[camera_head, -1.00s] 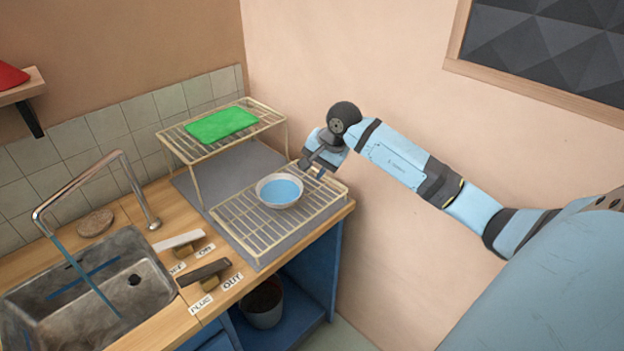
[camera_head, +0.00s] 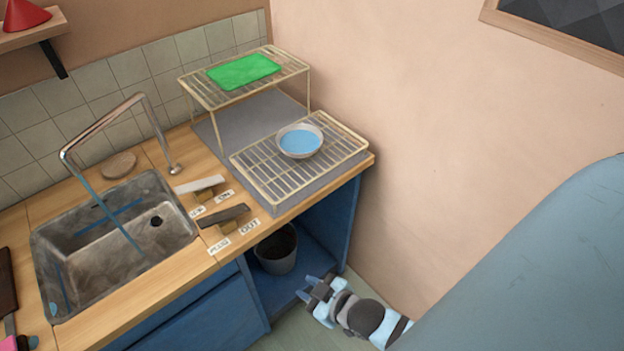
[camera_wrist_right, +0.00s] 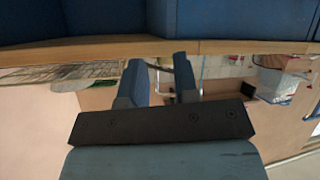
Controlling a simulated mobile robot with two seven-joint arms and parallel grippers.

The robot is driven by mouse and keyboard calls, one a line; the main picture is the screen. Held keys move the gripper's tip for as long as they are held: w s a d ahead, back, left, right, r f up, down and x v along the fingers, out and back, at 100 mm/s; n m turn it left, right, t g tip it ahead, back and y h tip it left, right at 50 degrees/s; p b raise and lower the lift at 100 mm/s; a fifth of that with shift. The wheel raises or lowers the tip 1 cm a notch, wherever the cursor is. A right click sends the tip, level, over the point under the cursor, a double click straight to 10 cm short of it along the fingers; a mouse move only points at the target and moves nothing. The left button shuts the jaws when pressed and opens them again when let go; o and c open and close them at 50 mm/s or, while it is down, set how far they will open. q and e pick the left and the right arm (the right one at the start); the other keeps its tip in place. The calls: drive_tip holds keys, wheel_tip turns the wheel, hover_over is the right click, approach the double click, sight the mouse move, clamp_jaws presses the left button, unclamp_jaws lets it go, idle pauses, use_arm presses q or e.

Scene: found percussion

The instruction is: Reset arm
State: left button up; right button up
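My right gripper (camera_head: 318,288) is low in front of the open blue cabinet, below the counter's edge, in the head view. In the right wrist view its two fingers (camera_wrist_right: 160,80) stand apart with nothing between them. A white bowl with a blue inside (camera_head: 300,141) rests on the lower wire rack (camera_head: 262,172), apart from the gripper. My left gripper is not in view.
The counter (camera_head: 205,262) holds a sink (camera_head: 60,245) with a tall tap (camera_head: 104,125). A green board (camera_head: 243,71) lies on the upper rack (camera_head: 196,92). A grey bucket (camera_head: 277,250) stands in the cabinet near the gripper. Bare wall is at the right.

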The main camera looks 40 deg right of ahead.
drive_tip(key=shift+s+a+f+m+g, duration=0.3)
drive_tip(key=shift+s+f+m, duration=0.1)
drive_tip(key=shift+s+m, duration=0.15)
drive_tip(key=shift+s+a+f+m+g, duration=0.25)
drive_tip(key=shift+s+f+m, duration=0.1)
drive_tip(key=shift+s+m, duration=0.15)
drive_tip(key=r+p, duration=0.1)
drive_tip(key=p, duration=0.1)
drive_tip(key=r+p, duration=0.1)
drive_tip(key=r, duration=0.1)
drive_tip(key=r+p, duration=0.2)
drive_tip(key=shift+s+d+r+p, duration=0.1)
drive_tip(key=shift+d+r+p, duration=0.05)
drive_tip(key=shift+d+p, duration=0.15)
drive_tip(key=shift+a+r, duration=0.1)
drive_tip(key=shift+r, duration=0.05)
drive_tip(key=shift+c, duration=0.3)
